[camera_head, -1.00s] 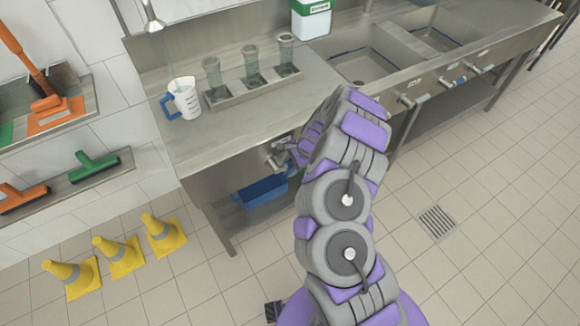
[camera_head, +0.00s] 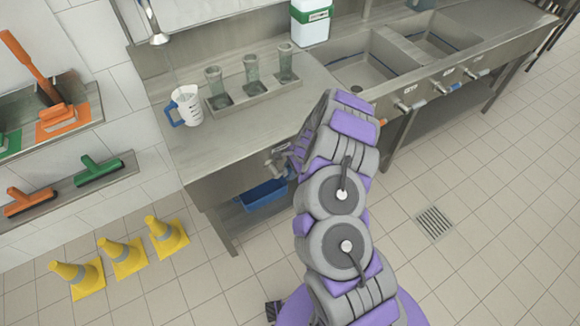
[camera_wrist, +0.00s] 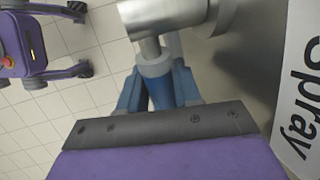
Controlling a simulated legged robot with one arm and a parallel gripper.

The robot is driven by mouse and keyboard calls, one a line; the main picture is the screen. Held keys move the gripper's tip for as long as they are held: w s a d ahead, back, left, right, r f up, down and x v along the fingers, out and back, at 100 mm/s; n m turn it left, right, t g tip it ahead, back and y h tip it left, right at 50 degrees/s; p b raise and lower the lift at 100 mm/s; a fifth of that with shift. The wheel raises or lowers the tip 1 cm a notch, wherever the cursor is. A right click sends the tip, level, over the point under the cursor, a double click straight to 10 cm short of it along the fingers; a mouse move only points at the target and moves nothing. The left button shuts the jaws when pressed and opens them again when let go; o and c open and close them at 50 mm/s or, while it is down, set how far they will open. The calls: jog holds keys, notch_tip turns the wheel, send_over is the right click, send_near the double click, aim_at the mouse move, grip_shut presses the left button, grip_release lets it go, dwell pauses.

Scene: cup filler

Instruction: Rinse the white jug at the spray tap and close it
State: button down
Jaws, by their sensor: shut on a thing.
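The white jug (camera_head: 186,105) with a blue handle stands upright on the steel counter (camera_head: 245,125), left of a tray of glasses. The spray tap's nozzle (camera_head: 155,37) hangs at the upper left, behind the jug. In the wrist view, a steel valve (camera_wrist: 165,14) sticks out of the counter front beside a label reading "Spray". My gripper (camera_wrist: 158,88) is shut on the valve's blue-grey handle (camera_wrist: 155,65). In the head view the valve (camera_head: 276,168) shows below the counter's front edge; my arm mostly hides the gripper there.
A tray (camera_head: 240,98) with three glasses stands right of the jug. A white-and-green container (camera_head: 311,24) and sinks (camera_head: 365,65) are further right, with more valves along the front. A blue bin (camera_head: 262,194) sits under the counter. Yellow cones (camera_head: 122,258) stand on the floor at left.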

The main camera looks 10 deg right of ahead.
jog(key=shift+w+d+r+t+h+p, duration=0.15)
jog(key=shift+r+h+p, duration=0.4)
jog(key=shift+p, duration=1.6)
jog(key=shift+d+r+t+h+p, duration=0.1)
jog(key=shift+r+t+h+p, duration=0.3)
jog(key=shift+p, duration=1.75)
jog(key=shift+r+h+p, duration=0.15)
jog(key=shift+h+p, duration=0.3)
jog(key=shift+p, duration=0.65)
jog(key=p, duration=0.3)
jog(key=h+p, duration=0.1)
jog(key=p, duration=0.3)
jog(key=shift+w+r, duration=0.2)
jog(key=shift+r, duration=0.15)
jog(key=shift+f+n+p, duration=0.15)
jog(key=shift+n+p, duration=0.15)
jog(key=shift+p, duration=0.7)
jog(key=c, duration=0.9)
grip_release()
jog(key=shift+s+a, duration=0.1)
jog(key=shift+f, duration=0.1)
jog(key=shift+s, duration=0.1)
